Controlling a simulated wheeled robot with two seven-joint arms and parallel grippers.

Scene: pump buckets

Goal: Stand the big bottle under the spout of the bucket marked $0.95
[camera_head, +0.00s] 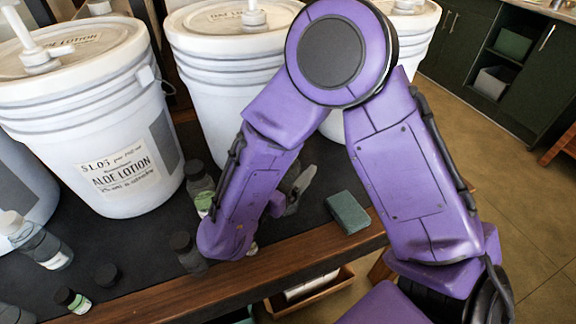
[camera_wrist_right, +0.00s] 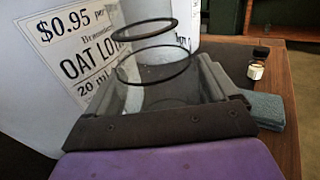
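The bucket marked $0.95, oat lotion (camera_wrist_right: 60,85), fills the left of the right wrist view, close beside my right gripper (camera_wrist_right: 160,82). That gripper's grey fingers stand on either side of a clear bottle (camera_wrist_right: 158,66) with dark rings and appear closed on it. In the head view a part of the right gripper (camera_head: 297,190) shows behind my purple forearm, in front of the middle bucket (camera_head: 208,95). The arm hides that bucket's front and the held bottle there. I cannot see a spout above the bottle. My left gripper is not in view.
Small bottles stand near the front, including a dark-capped one (camera_head: 187,252) and a green-labelled one (camera_head: 199,188). A white-capped bottle (camera_head: 38,243) is at left. A teal block (camera_head: 348,212) lies near the table edge.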

